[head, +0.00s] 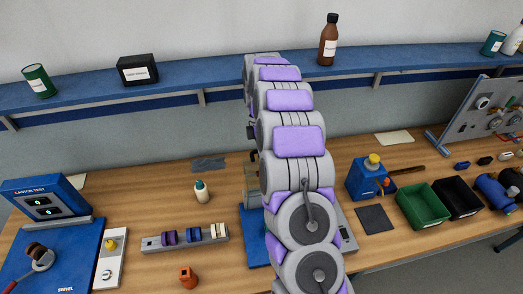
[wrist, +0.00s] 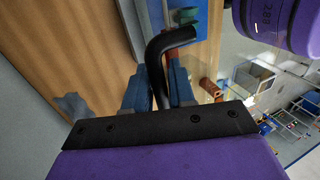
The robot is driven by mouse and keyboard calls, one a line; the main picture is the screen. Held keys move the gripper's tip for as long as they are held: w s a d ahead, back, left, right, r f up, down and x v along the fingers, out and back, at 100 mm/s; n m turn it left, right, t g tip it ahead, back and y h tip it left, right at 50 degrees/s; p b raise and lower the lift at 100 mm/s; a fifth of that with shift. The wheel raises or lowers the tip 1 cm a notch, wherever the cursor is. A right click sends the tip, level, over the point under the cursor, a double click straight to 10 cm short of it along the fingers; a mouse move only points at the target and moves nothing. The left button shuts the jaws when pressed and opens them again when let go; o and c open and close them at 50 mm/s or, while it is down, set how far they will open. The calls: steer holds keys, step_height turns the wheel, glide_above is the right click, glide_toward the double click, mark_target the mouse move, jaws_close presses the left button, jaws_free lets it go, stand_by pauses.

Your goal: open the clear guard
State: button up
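In the wrist view the two blue fingers of my gripper (wrist: 158,90) stand apart. A black bent bar (wrist: 158,55) runs up between them and turns right at its top. I cannot tell whether the fingers touch or pinch this bar, or what it belongs to. In the head view my arm covers the middle of the bench and hides the gripper. A blue-based machine (head: 256,246) stands behind the arm, mostly covered.
The wooden bench (head: 150,205) holds a caster test unit (head: 46,201), a tray of wheels (head: 186,237), a white bottle (head: 201,192), a blue device (head: 362,182), a green bin (head: 424,206) and a black bin (head: 458,198). A blue shelf (head: 200,80) runs along the wall.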

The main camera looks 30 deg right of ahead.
steer(key=shift+o, duration=0.7)
steer(key=shift+w+d, duration=0.15)
steer(key=shift+w, duration=0.2)
steer(key=shift+o, duration=0.7)
steer(key=shift+w+d, duration=0.1)
steer(key=shift+s+r, duration=0.25)
steer(key=shift+r, duration=0.1)
steer(key=shift+w+a+r, duration=0.1)
steer(key=shift+w+a, duration=0.15)
steer(key=p+v, duration=1.2)
steer(key=v, duration=0.5)
steer(key=shift+s+p, duration=0.15)
steer(key=shift+p, duration=0.25)
steer(key=shift+d, duration=0.15)
